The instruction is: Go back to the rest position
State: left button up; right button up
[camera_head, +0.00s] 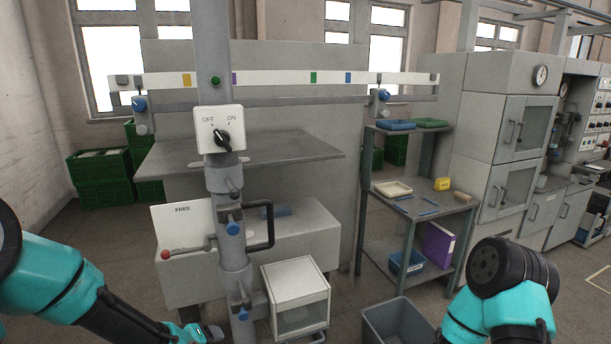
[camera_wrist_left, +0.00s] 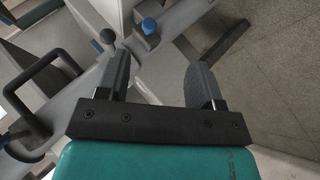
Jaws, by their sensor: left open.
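My left arm comes in from the left in the head view, and its gripper (camera_head: 200,333) is low at the bottom edge, just left of the grey column (camera_head: 235,262). In the left wrist view the left gripper (camera_wrist_left: 158,85) has its two dark fingers apart with nothing between them. A blue knob (camera_wrist_left: 149,26) and a dark handle (camera_wrist_left: 40,88) show just past the fingers. My right arm shows at the lower right of the head view, but its gripper is out of the frame.
The column carries an OFF/ON switch box (camera_head: 219,130) and a black handle (camera_head: 262,225). A white box (camera_head: 297,293) and a grey bin (camera_head: 397,322) stand on the floor. A shelf rack (camera_head: 408,215) with trays is right of the column. Open floor shows between bin and rack.

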pick_arm(q)
jog(key=s+f+m+g, duration=0.1)
jog(key=s+f+g, duration=0.1)
jog(key=s+f, duration=0.3)
jog(key=s+d+f+m+g, duration=0.1)
jog(key=s+f, duration=0.4)
jog(key=f, duration=0.6)
jog(key=s+f+m+g, duration=0.3)
jog(key=s+f+g, duration=0.1)
jog(key=f, duration=0.4)
jog(key=shift+s+d+f+g, duration=0.3)
jog(key=shift+s+d, duration=0.1)
jog(key=shift+s, duration=0.1)
